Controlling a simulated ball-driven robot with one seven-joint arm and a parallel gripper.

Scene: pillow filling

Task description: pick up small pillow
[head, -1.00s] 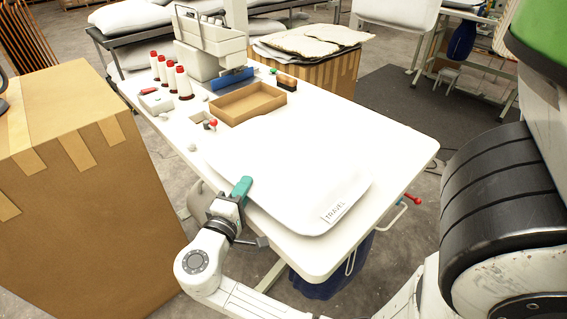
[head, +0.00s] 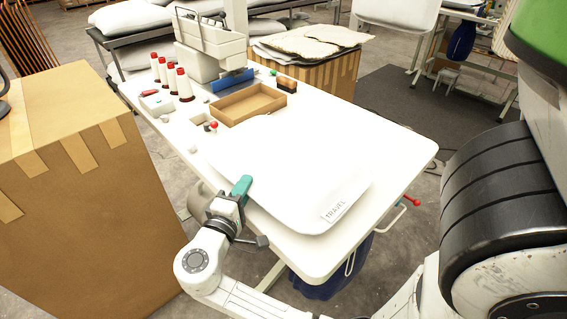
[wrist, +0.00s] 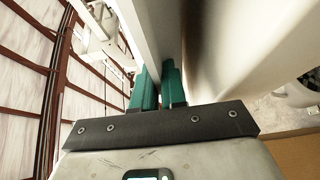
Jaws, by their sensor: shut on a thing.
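The small white pillow (head: 290,175) lies on the white table, with a "TRAVEL" label (head: 336,209) at its near right corner. Its outline is hard to tell from the bright tabletop. My gripper (head: 241,186) is at the pillow's near left edge, its teal fingers shut on that edge. In the wrist view, the two teal fingers (wrist: 157,86) are close together, with a pale surface running up between and beside them. The part of the pillow between the fingers is mostly hidden.
On the table (head: 395,150) stand an open cardboard tray (head: 248,104), several red-topped thread cones (head: 184,84) and a sewing machine (head: 212,45). A large cardboard box (head: 75,200) stands left of my arm. The table's right side is clear.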

